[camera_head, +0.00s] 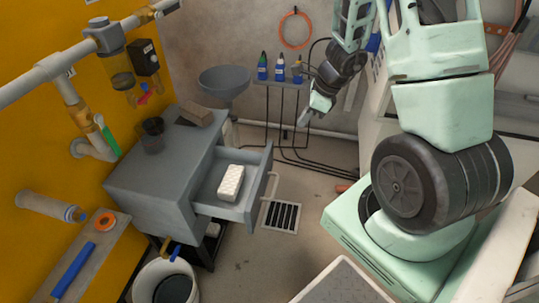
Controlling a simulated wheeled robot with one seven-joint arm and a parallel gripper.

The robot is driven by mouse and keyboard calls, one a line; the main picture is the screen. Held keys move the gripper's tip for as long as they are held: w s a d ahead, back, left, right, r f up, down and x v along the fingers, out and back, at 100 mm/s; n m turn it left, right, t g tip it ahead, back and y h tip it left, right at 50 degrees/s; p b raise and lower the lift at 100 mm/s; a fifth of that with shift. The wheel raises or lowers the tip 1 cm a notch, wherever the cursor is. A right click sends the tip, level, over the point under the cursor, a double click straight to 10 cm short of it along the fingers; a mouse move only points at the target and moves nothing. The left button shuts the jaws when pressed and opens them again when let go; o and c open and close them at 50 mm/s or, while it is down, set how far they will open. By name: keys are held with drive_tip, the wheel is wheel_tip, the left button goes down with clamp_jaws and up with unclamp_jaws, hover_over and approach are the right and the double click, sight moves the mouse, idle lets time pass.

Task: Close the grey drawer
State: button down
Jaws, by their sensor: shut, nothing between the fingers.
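The grey drawer (257,203) is pulled out of the grey cabinet (152,190) toward the right. A white, bumpy block (230,183) lies inside it. A pale handle (271,190) runs along the drawer's front. My gripper (303,122) is up and to the right of the drawer, apart from it. It is shut and empty, and points down and to the left. The gripper looks small and its fingertips are hard to make out.
A rack with several bottles (279,69) is behind my gripper. A white bucket (167,283) stands in front of the cabinet. The floor around the drain grate (281,216) is clear.

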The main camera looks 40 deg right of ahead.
drive_tip(key=w+a+f+b, duration=0.1)
drive_tip(key=w+f+b, duration=0.1)
drive_tip(key=f, duration=0.3)
drive_tip(key=w+a+f+m+b, duration=0.1)
drive_tip(key=w+a+f+b, duration=0.1)
drive_tip(key=w+f, duration=0.2)
drive_tip(key=shift+a+f, duration=0.2)
drive_tip(key=shift+f, duration=0.5)
drive_tip(key=w+a+p, duration=0.8)
drive_tip(key=w+a, duration=0.2)
drive_tip(key=w, duration=0.3)
drive_tip(key=shift+a, duration=0.25)
drive_tip(key=shift+w+a, duration=0.1)
